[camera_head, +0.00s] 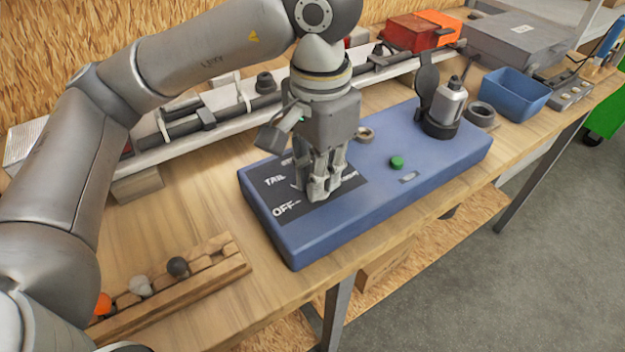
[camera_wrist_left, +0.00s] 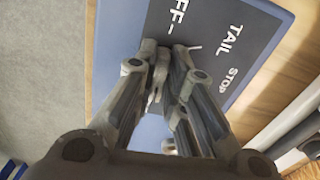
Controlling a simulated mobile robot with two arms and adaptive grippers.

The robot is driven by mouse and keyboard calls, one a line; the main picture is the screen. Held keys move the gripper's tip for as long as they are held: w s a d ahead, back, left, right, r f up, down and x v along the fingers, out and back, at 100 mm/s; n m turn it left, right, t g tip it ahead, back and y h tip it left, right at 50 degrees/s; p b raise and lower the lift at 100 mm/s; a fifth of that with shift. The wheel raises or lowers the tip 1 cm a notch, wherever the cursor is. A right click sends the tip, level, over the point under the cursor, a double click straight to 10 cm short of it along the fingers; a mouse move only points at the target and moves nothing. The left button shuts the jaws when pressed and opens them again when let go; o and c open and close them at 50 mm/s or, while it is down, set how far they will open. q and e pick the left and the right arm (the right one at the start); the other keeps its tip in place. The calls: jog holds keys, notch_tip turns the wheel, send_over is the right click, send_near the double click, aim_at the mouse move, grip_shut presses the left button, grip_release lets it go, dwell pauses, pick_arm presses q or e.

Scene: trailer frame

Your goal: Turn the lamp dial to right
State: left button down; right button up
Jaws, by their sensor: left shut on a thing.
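A blue control box (camera_head: 365,215) lies on the workbench, with a black label plate (camera_head: 277,198) at its left end. Parts of the words "OFF", "TAIL" and "STOP" show on the plate, also in the left wrist view (camera_wrist_left: 215,70). My left gripper (camera_head: 320,188) points down over the plate, its fingers closed on the lamp dial. The dial is mostly hidden by the fingers. A thin pale pointer (camera_wrist_left: 195,48) sticks out beside the fingertips (camera_wrist_left: 160,62) in the left wrist view. My right gripper is not in view.
A green button (camera_head: 396,162) and a socket with a raised lid (camera_head: 428,82) are on the box. A wooden rack with small knobs (camera_head: 178,290) is at the front left. A rail with cables runs behind. A blue bin (camera_head: 515,92) stands at the right.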

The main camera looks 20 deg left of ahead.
pick_arm(q)
jog(key=shift+f+m+b, duration=0.1)
jog(key=shift+m+b, duration=0.3)
jog(key=shift+b, duration=0.1)
jog(key=shift+m, duration=0.3)
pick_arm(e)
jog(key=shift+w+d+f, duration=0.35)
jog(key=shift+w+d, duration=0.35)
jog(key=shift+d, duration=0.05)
pick_arm(q)
jog(key=c, duration=1.4)
grip_release()
jog(key=shift+r, duration=0.25)
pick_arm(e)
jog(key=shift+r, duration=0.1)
